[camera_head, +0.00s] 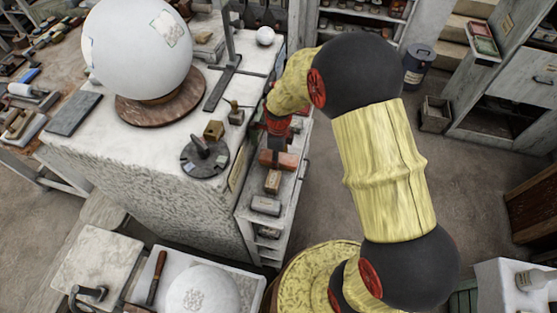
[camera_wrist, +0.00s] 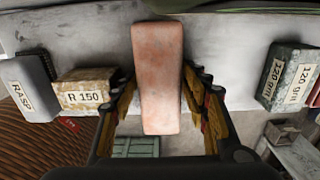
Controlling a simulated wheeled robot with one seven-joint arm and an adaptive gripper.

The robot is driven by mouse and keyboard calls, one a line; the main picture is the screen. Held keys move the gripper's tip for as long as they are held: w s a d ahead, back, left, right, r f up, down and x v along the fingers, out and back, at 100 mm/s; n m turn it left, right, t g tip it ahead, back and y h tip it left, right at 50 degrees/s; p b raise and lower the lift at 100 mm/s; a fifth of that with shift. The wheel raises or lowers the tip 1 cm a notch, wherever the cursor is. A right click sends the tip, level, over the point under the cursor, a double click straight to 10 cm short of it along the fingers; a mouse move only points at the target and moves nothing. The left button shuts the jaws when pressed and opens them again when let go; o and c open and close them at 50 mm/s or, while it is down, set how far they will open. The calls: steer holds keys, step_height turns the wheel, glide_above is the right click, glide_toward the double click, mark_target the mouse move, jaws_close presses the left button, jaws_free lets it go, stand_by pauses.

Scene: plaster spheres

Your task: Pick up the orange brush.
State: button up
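The orange brush shows in the wrist view as a plain, pinkish-orange oblong block (camera_wrist: 158,80); no bristles are visible. It lies on a pale shelf (camera_wrist: 225,50) between the fingers of my gripper (camera_wrist: 158,92). The fingers are apart, one on each side, with their tips very near its long sides; contact is not clear. In the head view, an orange-red block (camera_head: 279,160) sits on the side shelf, just below my gripper (camera_head: 277,143). My gripper is small there and partly hides what is behind it.
In the wrist view, a block marked R 150 (camera_wrist: 84,92) and a grey block (camera_wrist: 29,88) lie left; a block marked 120 grit (camera_wrist: 288,75) lies right. In the head view, the plaster-covered worktop (camera_head: 120,135) with a large white sphere (camera_head: 140,45) stands left of the shelf.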

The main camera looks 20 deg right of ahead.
steer(key=shift+c, duration=1.2)
steer(key=c, duration=0.7)
steer(key=shift+r, duration=0.1)
steer(key=shift+r, duration=0.6)
steer(key=s+d+r, duration=0.1)
steer(key=r, duration=0.1)
steer(key=s+r, duration=0.1)
steer(key=r, duration=0.2)
steer(key=s+d+r+p, duration=0.1)
steer(key=r, duration=0.1)
steer(key=shift+s+d+r, duration=0.15)
steer(key=shift+s+d, duration=0.15)
steer(key=shift+s, duration=0.05)
steer(key=s+d+r, duration=0.1)
steer(key=s, duration=0.1)
steer(key=s+d+r, duration=0.2)
steer(key=s, duration=0.1)
steer(key=s+d+r, duration=0.1)
steer(key=s+d, duration=0.1)
steer(key=s, duration=0.1)
steer(key=shift+d+r, duration=0.1)
steer(key=shift+r, duration=0.1)
